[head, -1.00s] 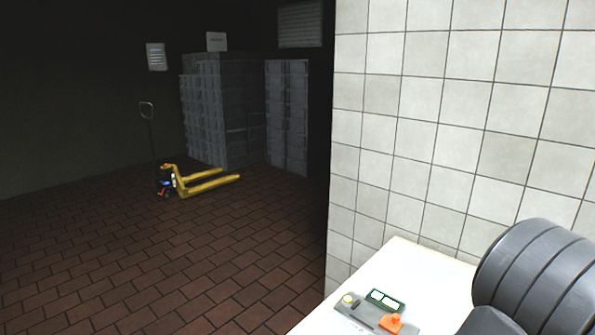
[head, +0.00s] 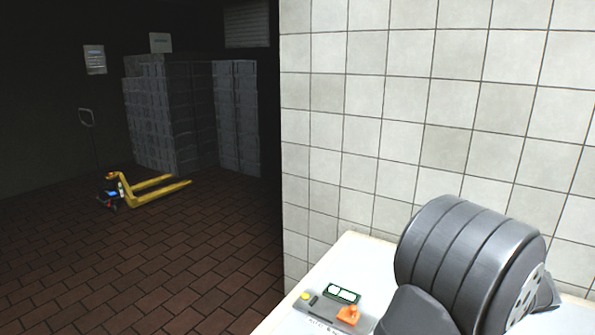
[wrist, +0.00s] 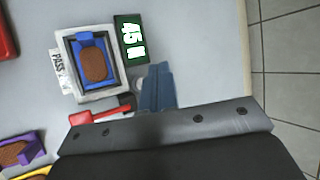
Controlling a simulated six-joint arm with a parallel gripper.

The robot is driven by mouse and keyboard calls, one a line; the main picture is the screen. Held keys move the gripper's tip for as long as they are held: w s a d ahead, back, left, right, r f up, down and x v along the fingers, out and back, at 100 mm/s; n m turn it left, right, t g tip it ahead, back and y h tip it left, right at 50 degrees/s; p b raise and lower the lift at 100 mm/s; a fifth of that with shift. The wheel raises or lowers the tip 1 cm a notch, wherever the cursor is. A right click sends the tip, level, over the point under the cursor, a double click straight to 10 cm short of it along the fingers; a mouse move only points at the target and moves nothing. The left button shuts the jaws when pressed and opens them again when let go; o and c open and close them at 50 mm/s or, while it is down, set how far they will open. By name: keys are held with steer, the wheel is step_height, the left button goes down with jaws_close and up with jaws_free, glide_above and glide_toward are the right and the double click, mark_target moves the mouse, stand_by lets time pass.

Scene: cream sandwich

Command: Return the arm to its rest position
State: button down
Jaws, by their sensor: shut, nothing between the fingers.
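My gripper (wrist: 156,80) shows in the wrist view as a pair of blue-grey fingers reaching past the dark mount at the bottom. The fingers are shut with nothing between them. They are over the pale worktop (wrist: 205,65), to the right of a white square fixture (wrist: 68,45). A blue holder (wrist: 80,47) with a brown oval biscuit (wrist: 95,63) sits in that fixture. My gripper does not show in the head view.
A green display (wrist: 131,40) reading 45 N stands beside the fixture. A red-handled tool (wrist: 100,115) lies below it. Purple (wrist: 20,143) and yellow (wrist: 25,171) holders are lower left. In the head view, a tiled wall (head: 400,100) and pallet jack (head: 140,190) show.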

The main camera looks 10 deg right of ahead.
steer(key=w+a+r+n+g+h, duration=0.2)
steer(key=a+r+n+g+h, duration=0.2)
steer(key=n, duration=1.2)
steer(key=a+r+g, duration=0.3)
steer(key=r+g, duration=0.2)
steer(key=shift+w+r+n+h, duration=0.2)
steer(key=shift+r+n+h, duration=0.1)
steer(key=shift+r, duration=0.1)
stand_by(0.4)
stand_by(0.4)
